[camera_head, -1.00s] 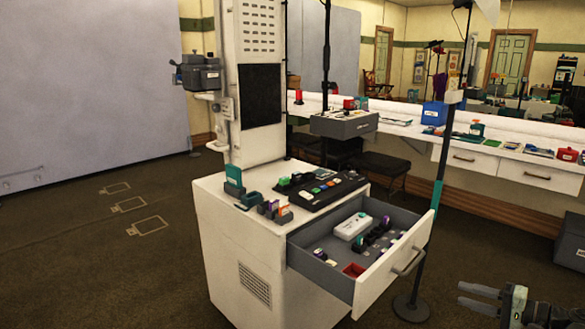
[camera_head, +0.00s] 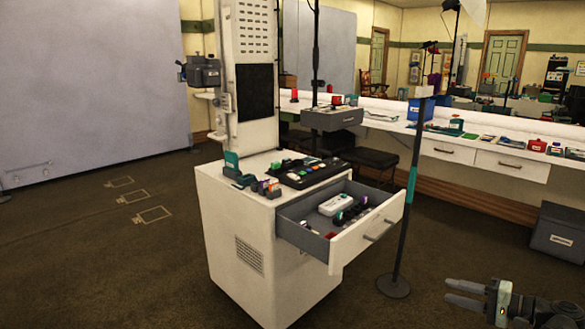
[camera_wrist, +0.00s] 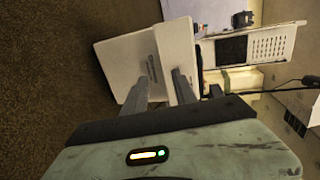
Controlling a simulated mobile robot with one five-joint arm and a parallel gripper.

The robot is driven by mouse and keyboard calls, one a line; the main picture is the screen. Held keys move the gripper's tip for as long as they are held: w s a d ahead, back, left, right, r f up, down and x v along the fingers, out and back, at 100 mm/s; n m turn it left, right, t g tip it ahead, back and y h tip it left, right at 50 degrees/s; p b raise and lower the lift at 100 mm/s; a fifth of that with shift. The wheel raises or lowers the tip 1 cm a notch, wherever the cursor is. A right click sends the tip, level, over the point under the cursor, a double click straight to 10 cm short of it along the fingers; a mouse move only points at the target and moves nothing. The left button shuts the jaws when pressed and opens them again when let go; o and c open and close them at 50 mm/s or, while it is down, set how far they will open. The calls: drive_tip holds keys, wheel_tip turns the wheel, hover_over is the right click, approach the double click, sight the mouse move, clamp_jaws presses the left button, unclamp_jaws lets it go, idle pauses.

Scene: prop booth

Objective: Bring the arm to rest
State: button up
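My gripper (camera_head: 462,292) is at the lower right of the head view, above the dark floor and to the right of the white cabinet (camera_head: 238,235). In the wrist view (camera_wrist: 159,85) its two fingers stand apart with nothing between them. The cabinet shows sideways beyond the fingers (camera_wrist: 125,62); it is apart from my gripper in the head view. My upper arm is out of view.
The cabinet's drawer (camera_head: 362,238) stands pulled out, with several small items inside. A thin stand with a round base (camera_head: 393,286) rises beside it. A long white counter (camera_head: 480,157) runs along the back. A grey box (camera_head: 558,232) sits at right.

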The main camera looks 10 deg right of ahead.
drive_tip(key=w+a+f+n+g+y, duration=0.15)
drive_tip(key=w+a, duration=0.25)
drive_tip(key=a, duration=0.5)
drive_tip(key=w+a+f+n+g+y, duration=0.1)
drive_tip(key=w+a+n+g, duration=0.2)
drive_tip(key=a, duration=0.7)
drive_tip(key=w+a+f+n+g+y, duration=0.1)
drive_tip(key=w+a+g, duration=0.2)
drive_tip(key=w+a, duration=0.45)
drive_tip(key=s+a+f+n+g+h, duration=0.35)
drive_tip(key=a+f, duration=0.35)
drive_tip(key=a, duration=0.4)
drive_tip(key=s+a+f+n+g+h, duration=0.2)
drive_tip(key=s+a+f+h, duration=0.3)
drive_tip(key=a, duration=0.6)
drive_tip(key=w+d+f+h, duration=0.2)
drive_tip(key=d+f+h, duration=0.15)
drive_tip(key=d, duration=0.45)
wheel_tip(320, 180, up, 36)
drive_tip(key=p, duration=3.6)
drive_tip(key=shift+w+a+r, duration=0.15)
drive_tip(key=shift+w+r, duration=0.05)
drive_tip(key=shift+f+h, duration=0.1)
drive_tip(key=shift+h, duration=0.15)
